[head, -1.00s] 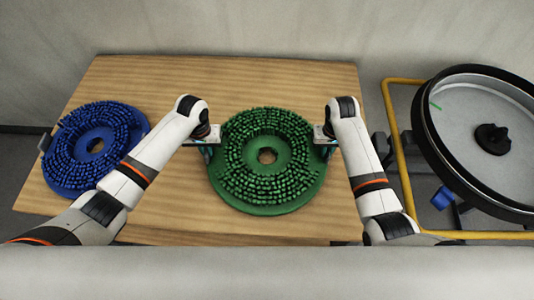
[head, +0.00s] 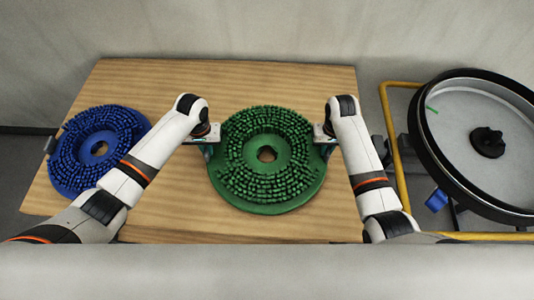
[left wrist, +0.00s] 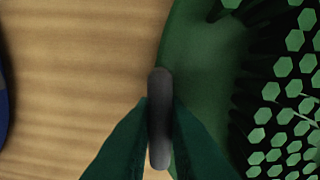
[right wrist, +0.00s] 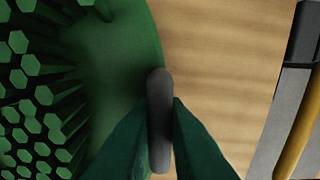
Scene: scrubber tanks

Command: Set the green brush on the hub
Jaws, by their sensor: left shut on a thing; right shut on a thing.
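The green brush (head: 266,190) is a round disc, bristles facing up, with a hole in its middle. It is level over the table between my grippers. My left gripper (head: 210,148) is shut on a dark grey handle (left wrist: 160,118) at its left rim. My right gripper (head: 324,146) is shut on a matching handle (right wrist: 160,118) at its right rim. How far the brush is above the table is hard to tell. The black hub (head: 487,142) is bare in the middle of the round tank's pale floor, at the right.
A blue brush (head: 98,150) lies at the table's left. The wooden table (head: 225,85) is bare behind the green brush. The tank's tall black rim (head: 432,150) and a yellow rail (head: 390,125) stand right of the table. A blue part (head: 437,199) hangs at the tank's near side.

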